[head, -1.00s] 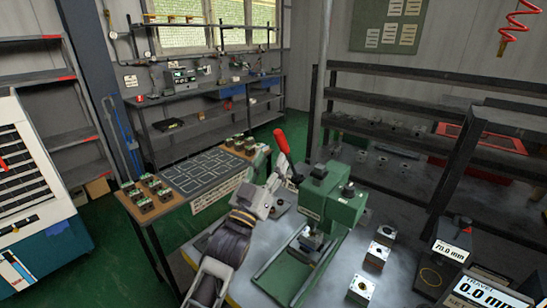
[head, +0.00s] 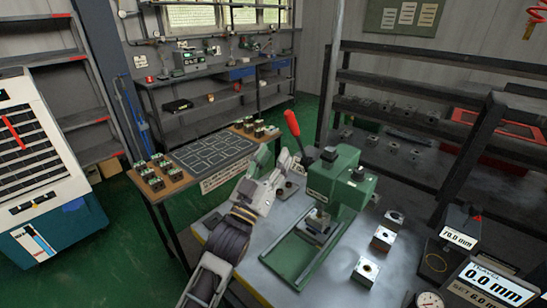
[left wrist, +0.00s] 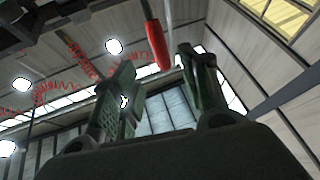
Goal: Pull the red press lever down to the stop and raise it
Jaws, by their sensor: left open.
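The red press lever (head: 291,122) is raised, its grip tilted up and to the left above the green press (head: 345,186) in the head view. My left gripper (head: 288,160) is open, close to the lever on its near-left side, below the red grip. In the left wrist view the red grip (left wrist: 156,45) shows beyond and between the spread fingertips of my left gripper (left wrist: 158,62). I cannot tell whether they touch the lever. The travel display (head: 487,281) reads 0.0 mm. My right gripper is not in view.
Metal valve blocks (head: 383,238) stand in a row right of the press on the grey bench (head: 330,277). A side table (head: 208,157) with several small blocks stands at the left. Dark shelving (head: 420,85) is behind. A dial gauge (head: 430,300) sits at the front right.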

